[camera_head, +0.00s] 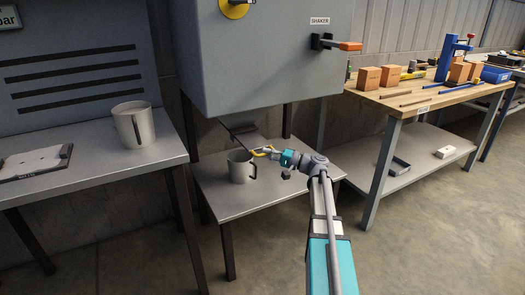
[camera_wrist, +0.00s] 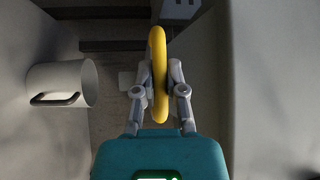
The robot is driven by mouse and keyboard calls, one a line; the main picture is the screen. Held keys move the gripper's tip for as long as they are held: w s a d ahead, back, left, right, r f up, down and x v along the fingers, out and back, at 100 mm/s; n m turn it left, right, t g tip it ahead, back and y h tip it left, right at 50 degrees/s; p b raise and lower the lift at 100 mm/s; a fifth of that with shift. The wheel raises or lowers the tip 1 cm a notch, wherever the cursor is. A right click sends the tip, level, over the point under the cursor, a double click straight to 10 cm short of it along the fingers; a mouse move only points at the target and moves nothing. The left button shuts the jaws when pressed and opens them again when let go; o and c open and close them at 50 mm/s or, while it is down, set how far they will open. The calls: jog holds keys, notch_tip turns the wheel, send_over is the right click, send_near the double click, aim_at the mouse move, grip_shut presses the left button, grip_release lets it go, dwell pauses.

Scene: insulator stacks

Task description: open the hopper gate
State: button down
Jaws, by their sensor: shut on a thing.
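My gripper (camera_head: 274,153) is below the big grey hopper box (camera_head: 265,60), beside a grey mug on the low table. It is shut on a yellow ring handle (camera_head: 260,153). In the wrist view the yellow ring (camera_wrist: 158,50) stands upright between the two fingers of my gripper (camera_wrist: 160,85). A thin dark rod (camera_head: 232,135) runs from under the box down toward the ring. Whether the rod joins the ring, and the gate itself, cannot be made out.
The grey mug (camera_head: 239,168) stands close left of my gripper. An orange-handled lever (camera_head: 345,46) under the SHAKER label sticks out from the box. A larger grey pot (camera_head: 133,126) stands on the left bench. A wooden workbench (camera_head: 420,96) with boxes is at right.

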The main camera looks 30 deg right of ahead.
jog(key=shift+s, duration=0.2)
jog(key=c, duration=0.7)
grip_release()
jog(key=shift+s, duration=0.15)
